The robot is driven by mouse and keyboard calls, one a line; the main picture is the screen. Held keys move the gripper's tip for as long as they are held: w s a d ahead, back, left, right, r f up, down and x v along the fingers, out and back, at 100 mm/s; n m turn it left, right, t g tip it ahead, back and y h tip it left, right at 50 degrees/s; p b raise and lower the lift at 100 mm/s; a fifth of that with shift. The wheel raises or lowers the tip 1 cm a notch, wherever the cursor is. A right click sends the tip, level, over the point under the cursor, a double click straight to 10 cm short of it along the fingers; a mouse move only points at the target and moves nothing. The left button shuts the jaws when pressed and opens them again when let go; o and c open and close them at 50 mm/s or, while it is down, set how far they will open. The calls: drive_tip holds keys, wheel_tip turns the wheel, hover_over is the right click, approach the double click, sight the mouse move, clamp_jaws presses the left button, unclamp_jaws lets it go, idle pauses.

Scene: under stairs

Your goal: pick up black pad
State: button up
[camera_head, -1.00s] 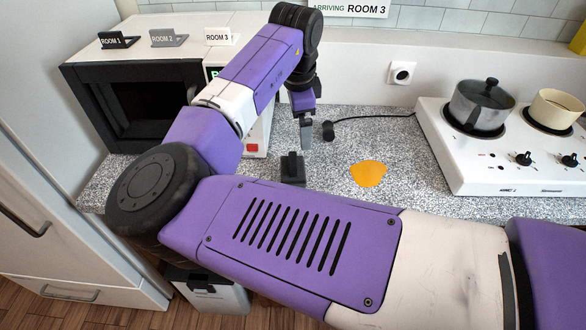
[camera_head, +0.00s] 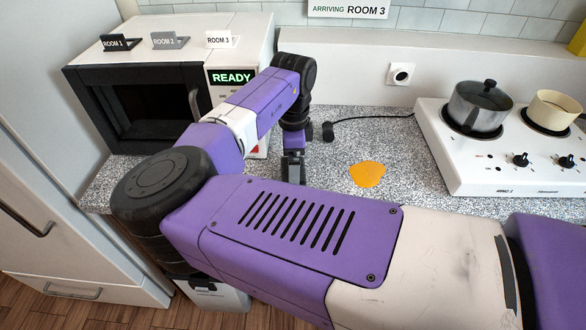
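A small black block-like object (camera_head: 301,175), which seems to be the black pad, sits on the speckled counter (camera_head: 335,150), left of the orange patch. My gripper (camera_head: 293,166) is lowered right at it, pointing down, and covers most of it. I cannot tell whether the fingers are around it, touching it, or closed. The lower part of the scene there is partly cut off by my purple forearm.
An orange flat patch (camera_head: 368,174) lies to the right. A stove (camera_head: 470,165) with two pots stands right. A microwave-like box (camera_head: 190,60) with room signs stands left.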

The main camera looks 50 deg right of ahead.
drive_tip(key=c, duration=1.1)
wheel_tip(320, 180, up, 20)
drive_tip(key=b, duration=0.1)
drive_tip(key=shift+b, duration=0.35)
